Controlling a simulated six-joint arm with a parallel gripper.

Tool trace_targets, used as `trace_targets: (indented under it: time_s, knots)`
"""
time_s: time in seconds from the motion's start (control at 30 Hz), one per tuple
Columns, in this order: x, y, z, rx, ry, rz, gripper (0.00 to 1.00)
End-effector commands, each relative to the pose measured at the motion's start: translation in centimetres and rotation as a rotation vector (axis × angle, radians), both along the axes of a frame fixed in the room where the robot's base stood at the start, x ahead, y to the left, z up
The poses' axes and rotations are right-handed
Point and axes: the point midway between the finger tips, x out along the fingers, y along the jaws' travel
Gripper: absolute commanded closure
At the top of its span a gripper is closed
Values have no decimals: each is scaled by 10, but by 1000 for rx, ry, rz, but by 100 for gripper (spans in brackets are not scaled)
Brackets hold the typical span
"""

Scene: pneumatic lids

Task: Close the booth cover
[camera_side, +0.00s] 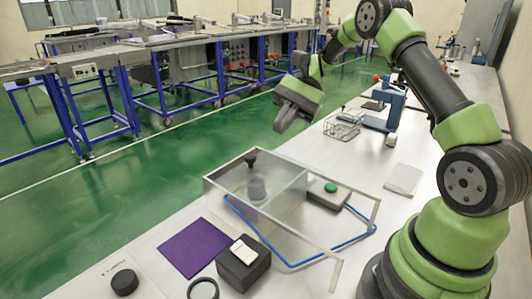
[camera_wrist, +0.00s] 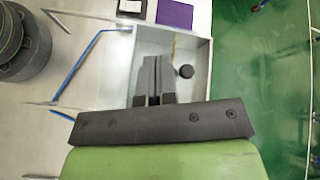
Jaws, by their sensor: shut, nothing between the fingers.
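The booth (camera_side: 290,176) is a box with clear walls and grey edges on the white bench. It also shows in the wrist view (camera_wrist: 207,62), partly hidden behind my gripper. A thin grey frame (camera_side: 378,210) and a bent blue bar (camera_side: 315,262) reach out from its right side, towards my base. The blue bar also shows in the wrist view (camera_wrist: 78,68). The clear cover is hard to make out; its frame appears swung out and open, but I cannot tell its exact angle. My gripper (camera_side: 280,128) is shut and empty, raised beyond the booth and apart from it.
A black-topped grey cylinder (camera_side: 257,188) shows through the booth wall. A box with a green button (camera_side: 330,188) stands by the frame. A purple mat (camera_side: 194,247), black box (camera_side: 244,268) and black puck (camera_side: 124,282) lie in front. A wire rack (camera_side: 343,126) stands behind.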

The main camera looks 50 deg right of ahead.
Motion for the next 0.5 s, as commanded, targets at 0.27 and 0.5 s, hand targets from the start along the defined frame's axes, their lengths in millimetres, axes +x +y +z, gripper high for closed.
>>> trace_targets:
  time_s: [0.27, 0.5]
  knots:
    - [-38, -25, -7, 246, 50, -680, 100]
    - [-76, -40, -23, 293, 194, -1155, 100]
